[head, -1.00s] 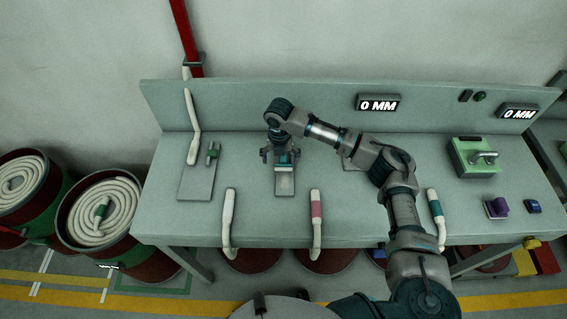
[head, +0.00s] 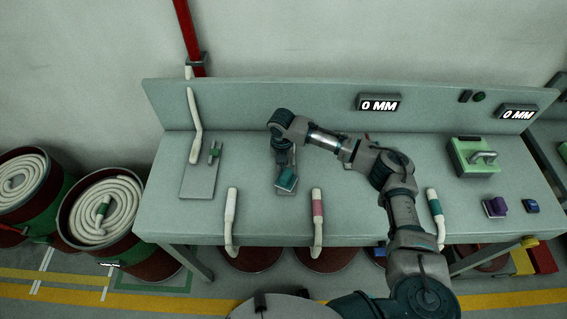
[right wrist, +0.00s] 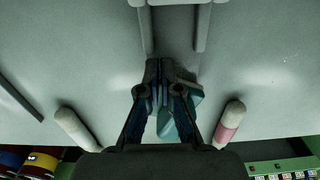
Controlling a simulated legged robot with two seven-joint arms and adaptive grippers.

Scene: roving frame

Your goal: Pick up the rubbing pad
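The rubbing pad, a small teal block, shows in the head view (head: 287,180) at the end of my right arm, tilted over the left middle of the grey bench (head: 370,220). My right gripper (head: 284,162) looks narrow there, partly hidden by its own wrist. In the right wrist view my right gripper (right wrist: 164,72) has its fingertips close together on a grey part. The teal pad (right wrist: 172,120) shows between and beside the fingers. I cannot tell how far the pad is above the bench. My left gripper is not in view.
White handles stand at the bench's front edge, one with a pink band (head: 317,208). A grey plate (head: 199,181) lies at left. Drums with coiled hose (head: 104,207) stand on the floor at left.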

